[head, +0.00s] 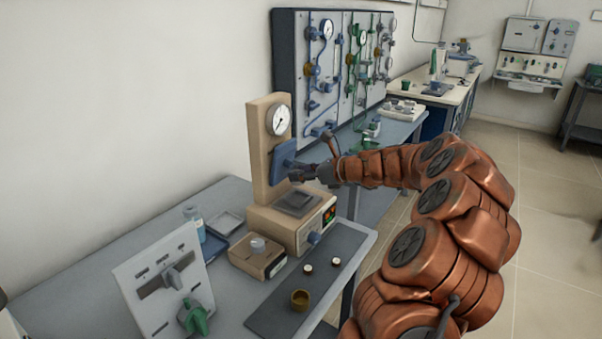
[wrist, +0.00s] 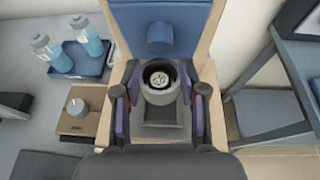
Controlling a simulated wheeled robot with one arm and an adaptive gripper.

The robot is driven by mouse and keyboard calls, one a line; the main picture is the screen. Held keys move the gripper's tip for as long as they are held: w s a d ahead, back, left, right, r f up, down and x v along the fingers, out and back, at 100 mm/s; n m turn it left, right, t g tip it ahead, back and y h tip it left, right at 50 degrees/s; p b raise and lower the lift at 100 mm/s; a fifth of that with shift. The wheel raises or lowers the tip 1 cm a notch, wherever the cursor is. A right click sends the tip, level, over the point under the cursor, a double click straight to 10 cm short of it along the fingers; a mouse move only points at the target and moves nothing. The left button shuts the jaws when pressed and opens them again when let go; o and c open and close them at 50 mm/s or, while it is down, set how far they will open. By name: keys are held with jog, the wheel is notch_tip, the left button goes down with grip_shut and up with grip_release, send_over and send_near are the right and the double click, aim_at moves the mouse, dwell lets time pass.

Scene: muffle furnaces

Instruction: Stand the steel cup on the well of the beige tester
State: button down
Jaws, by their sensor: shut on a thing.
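The beige tester (head: 259,150) stands on the bench, with a dial gauge and a blue panel on its upright column. Its grey square well (head: 298,203) is on top of the base; in the wrist view the well (wrist: 158,131) shows partly, below the cup. My gripper (head: 308,173) is above the well, in front of the blue panel. In the wrist view my gripper (wrist: 160,103) is shut on the steel cup (wrist: 158,90), which looks upright with its round mouth up and something pale inside. I cannot tell how large the gap between cup and well is.
A small beige box (head: 258,259) with a grey knob-like top stands left of the tester. Blue bottles (wrist: 88,38) stand on a tray (wrist: 75,60).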

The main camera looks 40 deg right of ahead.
aim_at(301, 184)
jog(key=shift+f+b, duration=1.85)
jog(key=shift+f, duration=1.15)
jog(key=c, duration=0.6)
grip_release()
jog(key=shift+o, duration=0.2)
jog(key=shift+s, duration=0.1)
jog(key=v, duration=1.1)
jog(key=shift+s+d, duration=0.2)
jog(key=shift+s, duration=0.1)
jog(key=shift+r, duration=0.1)
